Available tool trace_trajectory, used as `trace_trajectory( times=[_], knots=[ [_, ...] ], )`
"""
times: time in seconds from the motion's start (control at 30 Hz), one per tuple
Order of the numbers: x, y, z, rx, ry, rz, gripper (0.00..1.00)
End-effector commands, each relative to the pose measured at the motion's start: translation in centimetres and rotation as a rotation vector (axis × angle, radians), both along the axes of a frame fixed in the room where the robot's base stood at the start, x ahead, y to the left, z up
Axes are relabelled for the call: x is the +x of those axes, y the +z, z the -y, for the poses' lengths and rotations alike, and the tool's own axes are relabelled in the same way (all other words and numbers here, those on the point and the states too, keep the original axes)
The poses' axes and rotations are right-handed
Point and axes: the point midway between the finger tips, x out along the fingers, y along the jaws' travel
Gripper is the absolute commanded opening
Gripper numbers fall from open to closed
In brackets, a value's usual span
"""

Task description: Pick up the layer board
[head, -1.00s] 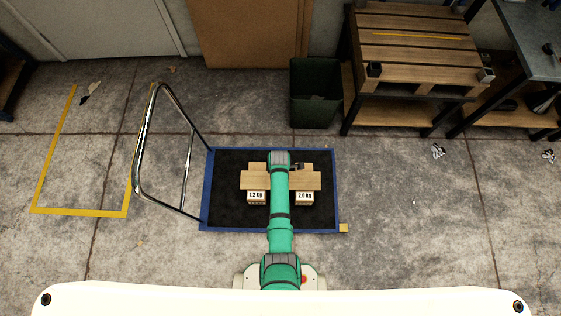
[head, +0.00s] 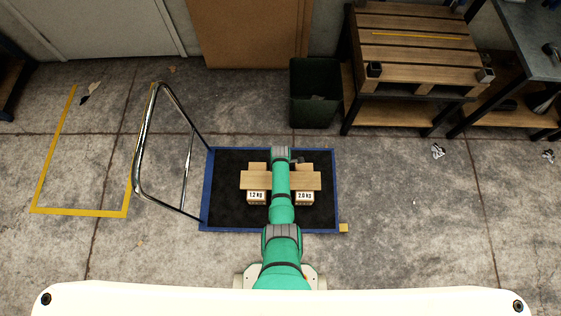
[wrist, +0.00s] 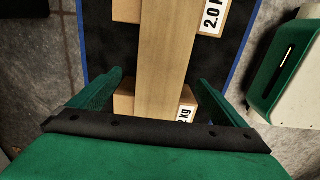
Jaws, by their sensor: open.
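The layer board (head: 255,179) is a pale wooden plank lying flat across several boxes on the dark platform. In the head view my arm crosses over its middle and hides that part, and my gripper itself is hidden. In the wrist view the board (wrist: 165,60) runs lengthwise up the picture between the two green fingers of my gripper (wrist: 158,82). The gripper is open, with one finger on each side of the board and a visible gap on both sides. I cannot tell whether the fingertips are level with the board.
A 1.2 kg box (head: 257,197) and a 2.0 kg box (head: 304,197) show at the board's near side. The platform has a blue rim (head: 335,190) and a chrome handle (head: 137,155) at left. A dark green bin (head: 315,92) and a pallet table (head: 415,45) stand behind.

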Motion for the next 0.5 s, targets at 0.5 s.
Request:
trace_trajectory(
  times=[0.5],
  knots=[
    [-0.3, -4.3, 0.1, 0.0, 0.0, -0.001, 0.96]
  ],
)
